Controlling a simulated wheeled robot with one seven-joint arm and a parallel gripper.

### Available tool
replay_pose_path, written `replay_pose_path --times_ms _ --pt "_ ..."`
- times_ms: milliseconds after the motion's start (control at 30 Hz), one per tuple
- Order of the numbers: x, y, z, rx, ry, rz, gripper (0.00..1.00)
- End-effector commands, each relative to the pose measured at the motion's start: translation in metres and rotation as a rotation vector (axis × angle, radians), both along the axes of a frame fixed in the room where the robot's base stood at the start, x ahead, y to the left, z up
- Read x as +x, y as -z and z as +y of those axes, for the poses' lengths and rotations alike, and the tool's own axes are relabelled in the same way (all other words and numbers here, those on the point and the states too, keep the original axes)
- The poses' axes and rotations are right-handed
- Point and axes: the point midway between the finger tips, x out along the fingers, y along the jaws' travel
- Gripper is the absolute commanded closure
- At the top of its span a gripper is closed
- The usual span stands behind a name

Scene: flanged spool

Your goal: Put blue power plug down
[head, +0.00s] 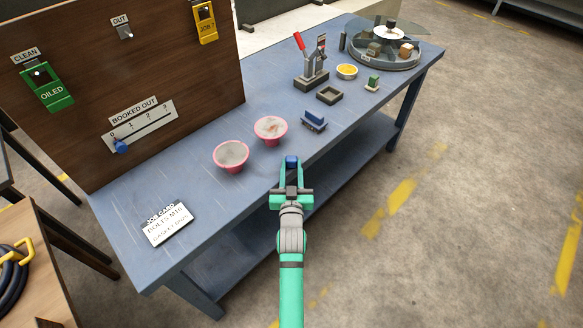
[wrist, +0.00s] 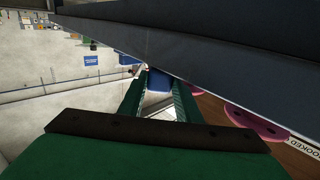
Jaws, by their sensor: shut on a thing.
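The blue power plug (head: 291,161) is between the fingertips of my gripper (head: 291,168) near the front edge of the blue workbench (head: 200,215). My gripper is shut on it. In the wrist view the plug (wrist: 158,82) shows as a blue block between the two green fingers (wrist: 157,95). From the head view I cannot tell how high the plug is above the bench top or whether it touches it.
Two pink-rimmed bowls (head: 231,155) (head: 271,130) stand left of my gripper. A blue block on a grey base (head: 313,121), a toggle clamp (head: 312,65), a grey square tray (head: 329,95) and a yellow-filled bowl (head: 347,71) stand behind. A job card (head: 168,224) lies front left. Bench between is clear.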

Motion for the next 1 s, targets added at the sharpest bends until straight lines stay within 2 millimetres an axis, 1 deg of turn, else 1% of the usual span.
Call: replay_pose_path --times_ms 300,333,367,400,667,767,867,1000 --pt "0.0 0.002 0.0 0.0 0.0 -0.001 1.0" --pt "0.0 0.003 0.0 0.0 0.0 -0.001 0.67" --pt "0.0 0.002 0.0 0.0 0.0 -0.001 0.6" --pt "0.0 0.002 0.0 0.0 0.0 -0.001 0.51" --pt "0.0 0.002 0.0 0.0 0.0 0.0 0.51" --pt "0.0 -0.001 0.0 0.0 0.0 -0.001 0.51" --pt "-0.008 0.001 0.0 0.001 0.0 0.002 0.51" --pt "-0.03 0.001 0.0 0.002 -0.001 0.002 0.51"
